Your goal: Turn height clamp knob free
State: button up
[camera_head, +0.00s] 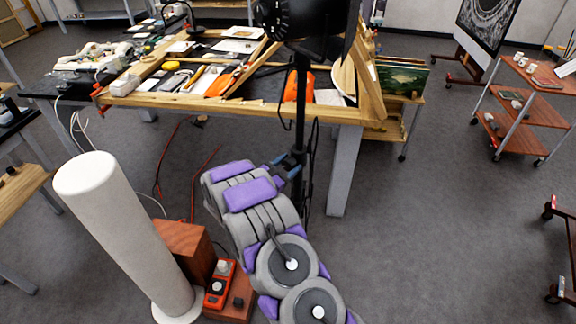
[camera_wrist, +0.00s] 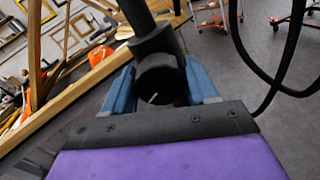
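The height clamp knob (camera_wrist: 160,82) is a dark, round knob with a small pale line on its face. It sits on a black clamp collar (camera_wrist: 155,42) around the black stand pole (camera_head: 301,105). My gripper (camera_wrist: 161,72) has two blue fingers, one along each side of the knob, and they look flush against it. In the head view my gripper (camera_head: 286,165) reaches the pole below table height; the knob is too small and covered to make out there. The black lamp head (camera_head: 305,18) tops the stand.
A wooden worktable (camera_head: 240,108) with frames, tools and papers stands just behind the pole. A white column (camera_head: 125,235) stands left of my arm. A dark cable (camera_wrist: 265,75) loops to the right of the knob. A shelf cart (camera_head: 525,105) is far right; the floor between is clear.

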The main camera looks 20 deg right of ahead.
jog(key=c, duration=0.7)
jog(key=shift+o, duration=0.2)
jog(key=shift+r, duration=0.1)
jog(key=shift+r+p, duration=0.1)
jog(key=shift+p, duration=0.3)
jog(key=shift+n+p, duration=0.5)
jog(key=shift+p, duration=0.3)
jog(key=n+p, duration=0.2)
jog(key=p, duration=0.1)
jog(key=shift+r+n, duration=0.1)
jog(key=shift+n, duration=0.2)
jog(key=n+p, duration=0.1)
jog(key=n, duration=0.1)
jog(key=shift+f+n, duration=0.2)
jog(key=shift+n, duration=0.2)
jog(key=n, duration=0.3)
jog(key=shift+n, duration=0.4)
jog(key=n, duration=0.6)
jog(key=shift+s+f+n, duration=0.1)
jog(key=shift+n, duration=0.3)
